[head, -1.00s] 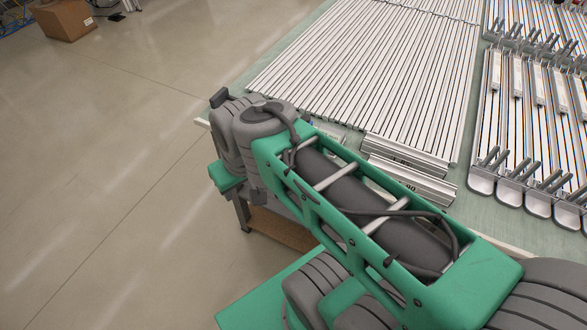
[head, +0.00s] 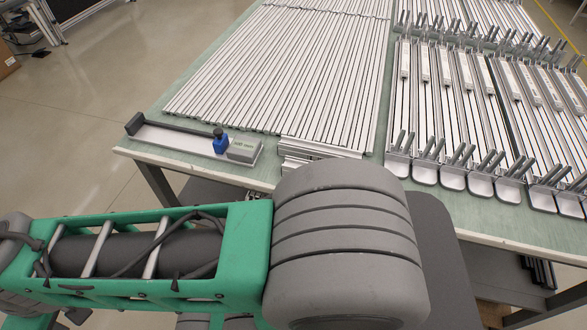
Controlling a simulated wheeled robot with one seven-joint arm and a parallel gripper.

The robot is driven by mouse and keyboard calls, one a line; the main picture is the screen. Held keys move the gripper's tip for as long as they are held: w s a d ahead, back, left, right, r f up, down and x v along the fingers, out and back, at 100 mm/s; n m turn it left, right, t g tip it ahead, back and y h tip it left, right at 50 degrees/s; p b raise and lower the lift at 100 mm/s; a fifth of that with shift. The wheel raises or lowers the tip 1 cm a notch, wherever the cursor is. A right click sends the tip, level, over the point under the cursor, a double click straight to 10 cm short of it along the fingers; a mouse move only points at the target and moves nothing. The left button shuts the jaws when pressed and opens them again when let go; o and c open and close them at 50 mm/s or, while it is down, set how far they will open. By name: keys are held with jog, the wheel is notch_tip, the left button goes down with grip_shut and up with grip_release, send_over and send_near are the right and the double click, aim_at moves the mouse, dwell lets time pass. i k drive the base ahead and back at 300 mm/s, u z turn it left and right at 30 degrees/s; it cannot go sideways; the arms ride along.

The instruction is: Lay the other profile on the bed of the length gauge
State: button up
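The length gauge (head: 172,137) lies near the front left of the table. It has a pale flat bed, a dark upright fence and end stop at the left, a blue slider (head: 220,142) and a grey labelled block (head: 244,150) at the right. No profile shows on its bed. Short silver profiles (head: 308,148) lie near the table's front edge, right of the gauge. My arm hides their lower part, so I cannot tell how many there are. My gripper is out of view; only my green and grey arm links show, in front of the table.
Long silver profiles (head: 290,65) lie side by side behind the gauge and the short profiles. Rows of rails (head: 455,95) with upright grey prongs fill the right side. Bare green tabletop (head: 400,197) shows along the front edge. Open floor (head: 70,130) lies left of the table.

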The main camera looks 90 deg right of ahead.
aim_at(177, 138)
jog(key=k, duration=0.95)
jog(key=z, duration=0.85)
jog(key=i, duration=0.5)
jog(key=u, duration=0.1)
